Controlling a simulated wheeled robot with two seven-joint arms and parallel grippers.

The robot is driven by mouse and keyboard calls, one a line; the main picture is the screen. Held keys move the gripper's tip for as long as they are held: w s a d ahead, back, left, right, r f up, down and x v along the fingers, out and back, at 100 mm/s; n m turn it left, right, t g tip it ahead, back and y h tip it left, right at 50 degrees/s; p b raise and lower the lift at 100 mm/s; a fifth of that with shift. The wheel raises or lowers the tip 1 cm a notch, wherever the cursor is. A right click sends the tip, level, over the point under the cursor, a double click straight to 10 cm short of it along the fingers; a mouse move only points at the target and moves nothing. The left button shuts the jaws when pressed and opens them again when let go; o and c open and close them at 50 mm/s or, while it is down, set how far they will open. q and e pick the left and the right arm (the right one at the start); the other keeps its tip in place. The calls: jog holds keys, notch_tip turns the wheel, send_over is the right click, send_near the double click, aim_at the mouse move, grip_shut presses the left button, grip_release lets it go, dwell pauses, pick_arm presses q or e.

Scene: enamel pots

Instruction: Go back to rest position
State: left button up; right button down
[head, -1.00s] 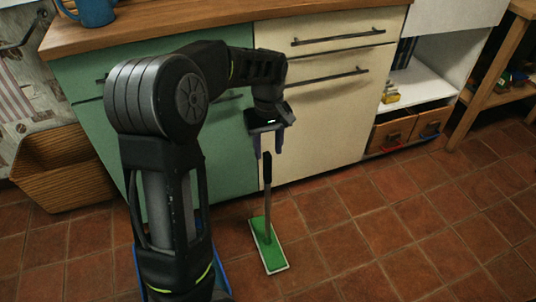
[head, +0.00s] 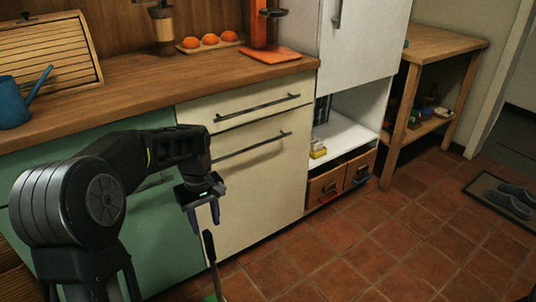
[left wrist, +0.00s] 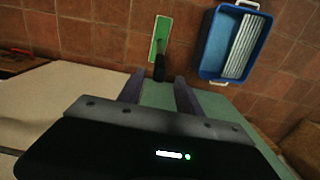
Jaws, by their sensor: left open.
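My left gripper (head: 204,213) is open and empty, in front of the cream cabinet in the head view. In the left wrist view its two fingers (left wrist: 158,88) stand apart. A flat mop with a dark handle (head: 209,246) is just below the gripper in the head view. In the left wrist view the mop's green head (left wrist: 162,35) lies on the floor, and its handle top (left wrist: 159,68) shows beyond the fingertips, apart from them. My right gripper is not in view.
A blue tub (left wrist: 213,62) with a ribbed grey insert stands on the floor beside the mop. The cabinets (head: 270,180) and counter (head: 130,100) stand close behind my left arm. A wooden side table (head: 440,45) is at right. The tiled floor (head: 380,240) is clear at front right.

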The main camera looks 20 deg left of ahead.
pick_arm(q)
jog(key=w+d+f+m+t, duration=0.4)
jog(key=w, duration=0.3)
jog(key=d+f+m+h, duration=0.1)
jog(key=d+f+m, duration=0.2)
jog(key=d+f, duration=0.6)
jog(key=s+d+f+m+g+h, duration=0.1)
jog(key=s+d+f, duration=0.45)
jog(key=s, duration=0.35)
jog(key=s+d+f+g+h, duration=0.1)
jog(key=s+d+f, duration=0.3)
jog(key=s+f, duration=0.4)
jog(key=s+d+f+m+g+h, duration=0.1)
jog(key=s+d+f, duration=0.4)
jog(key=s, duration=0.4)
notch_tip(320, 180, up, 30)
jog(key=s+d+p, duration=0.1)
jog(key=p, duration=2.8)
jog(key=shift+s+d+f, duration=0.2)
jog(key=shift+s+d, duration=0.05)
jog(key=shift+d, duration=0.15)
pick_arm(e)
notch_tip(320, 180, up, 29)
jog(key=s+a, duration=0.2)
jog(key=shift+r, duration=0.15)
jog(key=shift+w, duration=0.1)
